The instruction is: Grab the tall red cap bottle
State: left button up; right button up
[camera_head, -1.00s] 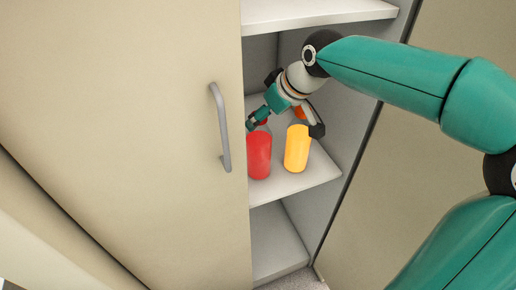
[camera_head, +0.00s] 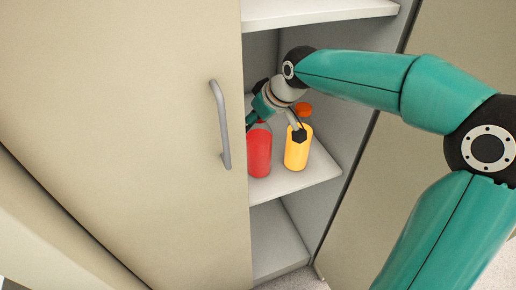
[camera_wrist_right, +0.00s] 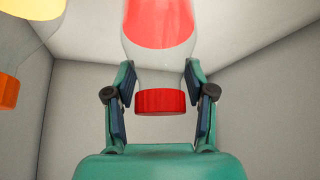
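The bottle of red juice (camera_head: 259,153) stands upright on the middle shelf, at the left of the cabinet opening. Its red cap (camera_wrist_right: 160,101) shows clearly in the right wrist view, where the bottle appears upside down; my gripper mostly hides it in the head view. My right gripper (camera_wrist_right: 158,78) is open, with one finger on each side of the cap and neck. Gaps show between both fingers and the bottle. In the head view, the right gripper (camera_head: 274,127) is over the bottle's top. My left gripper is not in view.
A yellow juice bottle (camera_head: 297,152) with an orange cap (camera_head: 303,109) stands close to the right, behind one right finger in the head view. The cabinet door (camera_head: 120,120) with a grey handle (camera_head: 220,125) covers the left. Another shelf (camera_head: 318,12) is above.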

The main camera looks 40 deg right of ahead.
jog(key=shift+s, duration=0.1)
jog(key=c, duration=0.8)
jog(key=shift+f, duration=0.1)
grip_shut()
